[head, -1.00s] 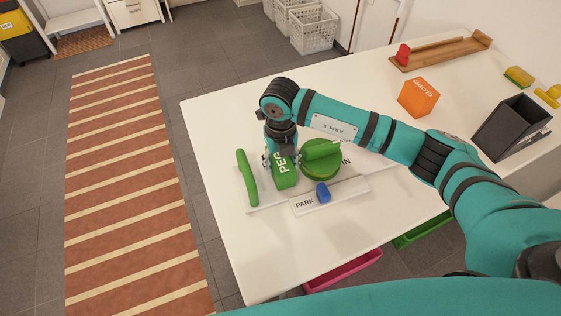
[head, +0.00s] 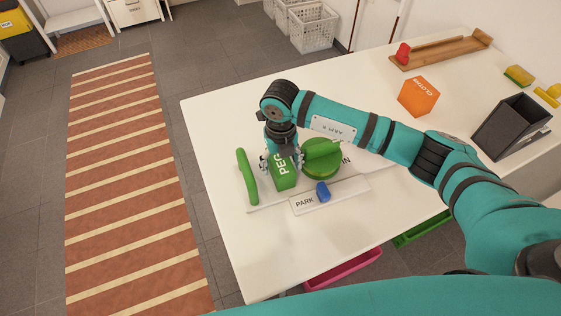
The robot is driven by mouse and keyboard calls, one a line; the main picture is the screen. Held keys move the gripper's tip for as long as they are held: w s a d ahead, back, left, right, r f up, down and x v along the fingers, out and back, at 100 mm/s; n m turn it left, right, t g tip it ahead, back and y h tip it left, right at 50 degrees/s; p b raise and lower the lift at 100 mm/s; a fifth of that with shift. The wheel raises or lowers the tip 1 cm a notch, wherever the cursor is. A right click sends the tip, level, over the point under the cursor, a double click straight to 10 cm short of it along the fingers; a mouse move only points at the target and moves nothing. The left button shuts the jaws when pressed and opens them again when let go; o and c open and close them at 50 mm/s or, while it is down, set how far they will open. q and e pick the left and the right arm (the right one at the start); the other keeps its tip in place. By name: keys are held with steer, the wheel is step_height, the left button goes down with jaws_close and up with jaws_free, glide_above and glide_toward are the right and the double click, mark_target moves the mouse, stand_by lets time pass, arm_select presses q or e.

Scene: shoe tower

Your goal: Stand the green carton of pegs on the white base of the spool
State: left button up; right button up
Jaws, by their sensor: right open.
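The green carton of pegs (head: 284,182), with white "PEG" lettering, appears upright on a low white board (head: 262,206). It stands between a long green bar (head: 247,178) on the left and a round green piece (head: 322,168) with a green cylinder on top, on the right. I cannot tell for sure which part is the spool's base. My right gripper (head: 281,163) points down at the carton's top from above, its fingers open on either side. Its wrist hides the carton's far side. My left gripper is not in view.
A blue block (head: 323,192) sits by the "PARK" label (head: 304,203) at the board's front. An orange box (head: 419,96), a dark open bin (head: 512,127) and a wooden rack (head: 440,52) stand farther right. The white table (head: 225,130) is clear at its left and front.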

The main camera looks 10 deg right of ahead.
mark_target(280, 160)
step_height(280, 160, up, 12)
steer(key=b, duration=0.2)
steer(key=shift+f, duration=0.15)
stand_by(0.5)
